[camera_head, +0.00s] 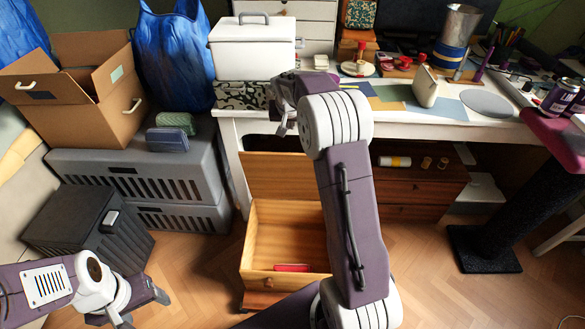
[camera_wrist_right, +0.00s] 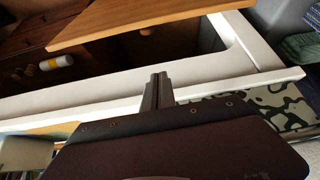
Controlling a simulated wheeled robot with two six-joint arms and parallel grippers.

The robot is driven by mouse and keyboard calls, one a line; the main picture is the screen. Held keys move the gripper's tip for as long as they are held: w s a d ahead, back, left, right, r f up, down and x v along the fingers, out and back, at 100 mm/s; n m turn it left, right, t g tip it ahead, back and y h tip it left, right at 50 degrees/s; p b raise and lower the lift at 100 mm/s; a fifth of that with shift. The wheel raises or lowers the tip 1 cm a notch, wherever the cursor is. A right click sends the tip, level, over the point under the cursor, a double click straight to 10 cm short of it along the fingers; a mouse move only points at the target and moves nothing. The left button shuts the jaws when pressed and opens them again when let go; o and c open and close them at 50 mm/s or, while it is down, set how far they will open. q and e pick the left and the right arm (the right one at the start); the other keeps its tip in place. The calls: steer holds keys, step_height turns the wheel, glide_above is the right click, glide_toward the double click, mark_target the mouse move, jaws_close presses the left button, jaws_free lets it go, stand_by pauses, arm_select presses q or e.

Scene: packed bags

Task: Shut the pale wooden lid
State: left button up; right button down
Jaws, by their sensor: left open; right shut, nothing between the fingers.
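The pale wooden lid (camera_head: 285,176) stands raised at the back of an open wooden box (camera_head: 250,262) on the floor, under the white table's front edge. A red item (camera_head: 291,268) lies inside the box. My right gripper (camera_head: 281,120) is shut and empty, up at the table's front edge, above the lid and apart from it. In the right wrist view my shut fingers (camera_wrist_right: 158,88) show against the white table edge, with the lid (camera_wrist_right: 130,22) beyond them. My left gripper (camera_head: 145,308) is open and empty at the lower left, far from the box. My right arm hides the box's right side.
The white table (camera_head: 430,130) carries a white lidded box (camera_head: 252,55) and several small things. Grey crates (camera_head: 100,170), a dark bin (camera_head: 85,230) and a cardboard box (camera_head: 85,110) stand left. A brown drawer unit (camera_head: 420,190) is behind my right arm.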

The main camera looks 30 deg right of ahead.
arm_select(q)
steer(key=shift+f, duration=0.9)
arm_select(e)
steer(key=shift+w+d+f, duration=0.1)
steer(key=shift+d+f, duration=0.15)
steer(key=shift+f, duration=0.4)
steer(key=shift+d+f, duration=0.2)
steer(key=shift+f, duration=0.4)
steer(key=b+x, duration=0.4)
steer(key=x, duration=0.6)
arm_select(q)
step_height(320, 180, down, 6)
steer(key=shift+r+b, duration=0.1)
steer(key=shift+b, duration=1)
arm_select(e)
steer(key=s, duration=0.1)
steer(key=s+a, duration=0.2)
steer(key=shift+s+f, duration=0.25)
steer(key=shift+f, duration=0.1)
steer(key=shift+d, duration=0.1)
